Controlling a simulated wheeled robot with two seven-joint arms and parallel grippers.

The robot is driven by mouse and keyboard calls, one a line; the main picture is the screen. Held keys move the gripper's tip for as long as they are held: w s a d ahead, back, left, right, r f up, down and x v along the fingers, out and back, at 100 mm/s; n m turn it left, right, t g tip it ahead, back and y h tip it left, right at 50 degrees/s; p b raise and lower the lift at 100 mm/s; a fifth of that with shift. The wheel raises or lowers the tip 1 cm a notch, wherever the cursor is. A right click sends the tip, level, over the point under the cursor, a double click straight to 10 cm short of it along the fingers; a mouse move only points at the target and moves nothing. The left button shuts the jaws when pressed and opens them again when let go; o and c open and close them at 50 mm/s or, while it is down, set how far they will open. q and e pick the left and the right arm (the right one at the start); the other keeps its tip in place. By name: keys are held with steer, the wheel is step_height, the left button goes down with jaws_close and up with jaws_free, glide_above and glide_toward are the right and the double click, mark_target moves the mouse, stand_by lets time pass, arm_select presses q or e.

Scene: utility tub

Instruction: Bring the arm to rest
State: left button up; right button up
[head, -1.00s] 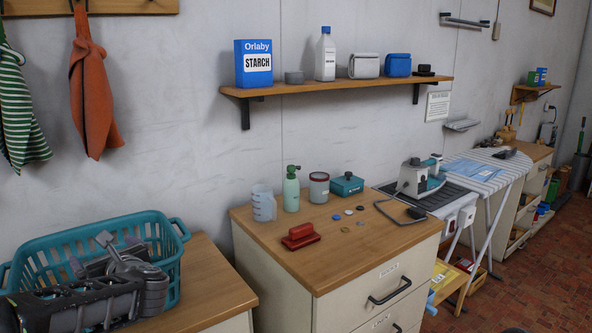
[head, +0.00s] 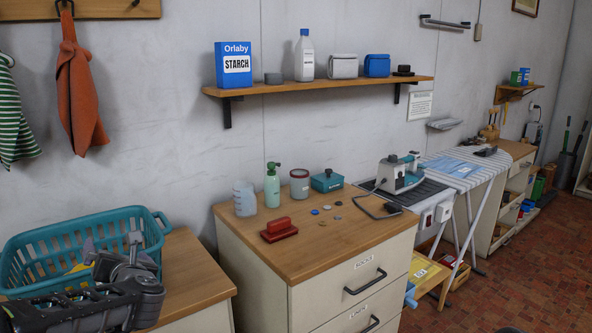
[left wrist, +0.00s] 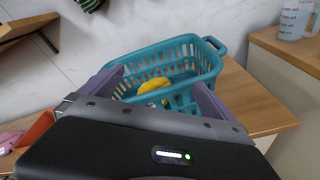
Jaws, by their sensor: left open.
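My left arm comes in at the lower left of the head view, with the left gripper (head: 112,258) in front of the teal basket (head: 150,222). In the left wrist view the left gripper (left wrist: 160,95) is open, its two purple-grey fingers spread apart with nothing between them close by. The teal basket (left wrist: 207,62) stands on a wooden top beyond the fingers. A yellow thing (left wrist: 153,86) lies in the basket; its shape is partly hidden. My right gripper is in neither view.
A drawer cabinet (head: 330,270) to the right carries a red brush (head: 279,230), a green spray bottle (head: 272,185), a clear jug (head: 245,199) and small discs. A wall shelf (head: 320,85) hangs above. An ironing board (head: 470,172) stands farther right.

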arm_select(q)
steer(key=d+f+m+h, duration=0.4)
steer(key=d+f+m, duration=0.3)
steer(key=f+m, duration=0.35)
steer(key=d+f+m+h, duration=0.4)
steer(key=d+f+m, duration=0.4)
steer(key=f+m, duration=0.25)
steer(key=s+d+f+m+g+h+p, duration=0.1)
steer(key=s+d+f+m+g+h, duration=0.1)
steer(key=s+d+f+m, duration=0.4)
steer(key=s+d+f+m+g+h, duration=0.25)
steer(key=s+d+f, duration=0.2)
steer(key=f, duration=0.45)
steer(key=s+d+f+m+g, duration=0.2)
steer(key=s+f, duration=0.1)
steer(key=s, duration=0.5)
steer(key=s+d+f+m+g+h+p, duration=0.1)
steer(key=s+d+f+m+g, duration=0.1)
steer(key=s, duration=0.5)
steer(key=s+d+f+m+g, duration=0.2)
steer(key=s+d+f+g, duration=0.1)
steer(key=s+f, duration=0.3)
steer(key=s, duration=0.2)
steer(key=shift+s+d+h+p, duration=0.25)
steer(key=shift+s+h+p, duration=0.05)
steer(key=shift+s+h, duration=0.05)
